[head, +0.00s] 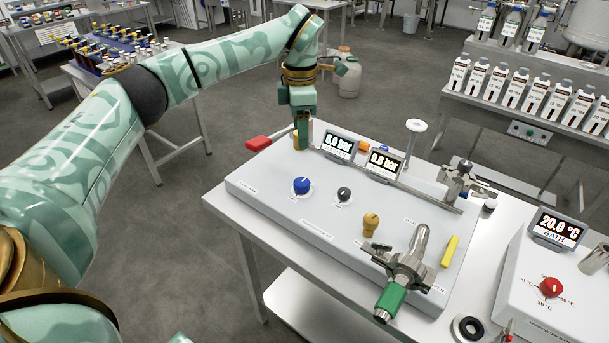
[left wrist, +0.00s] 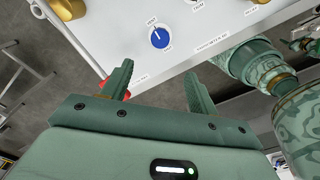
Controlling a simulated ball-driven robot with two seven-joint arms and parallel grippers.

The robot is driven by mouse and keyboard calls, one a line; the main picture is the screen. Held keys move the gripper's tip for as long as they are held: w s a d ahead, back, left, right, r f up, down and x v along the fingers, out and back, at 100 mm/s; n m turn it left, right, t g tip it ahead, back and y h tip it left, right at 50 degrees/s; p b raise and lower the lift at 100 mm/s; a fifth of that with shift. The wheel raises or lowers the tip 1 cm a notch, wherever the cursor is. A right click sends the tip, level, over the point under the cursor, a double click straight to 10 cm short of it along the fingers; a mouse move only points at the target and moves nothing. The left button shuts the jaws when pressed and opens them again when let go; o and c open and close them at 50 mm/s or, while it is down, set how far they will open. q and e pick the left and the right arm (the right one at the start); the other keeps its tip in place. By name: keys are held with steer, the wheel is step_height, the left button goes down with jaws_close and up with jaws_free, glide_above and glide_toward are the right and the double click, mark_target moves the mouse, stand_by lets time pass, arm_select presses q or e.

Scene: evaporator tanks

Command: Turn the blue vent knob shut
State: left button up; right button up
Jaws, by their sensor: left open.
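The blue vent knob (head: 301,186) sits on the left part of a sloping white panel (head: 290,217), on a pale round dial. It also shows in the left wrist view (left wrist: 159,38), with a white pointer mark on its face; the small dial lettering is hard to read. My left gripper (head: 302,143) points down over the far side of the panel, behind the knob and apart from it. In the left wrist view its two fingers (left wrist: 158,72) stand apart with nothing between them, and the knob lies beyond their tips. My right gripper is not in view.
A red lever (head: 258,143) projects at the panel's far left corner. Two pressure displays (head: 338,146) stand near my left gripper. A black knob (head: 344,194), a brass knob (head: 370,223) and a metal valve with a green handle (head: 391,300) lie to the right.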

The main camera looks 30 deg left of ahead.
mark_target(302, 181)
arm_select(q)
step_height(302, 181, down, 15)
steer(key=b, duration=0.3)
steer(key=shift+w, duration=0.1)
steer(key=c, duration=1)
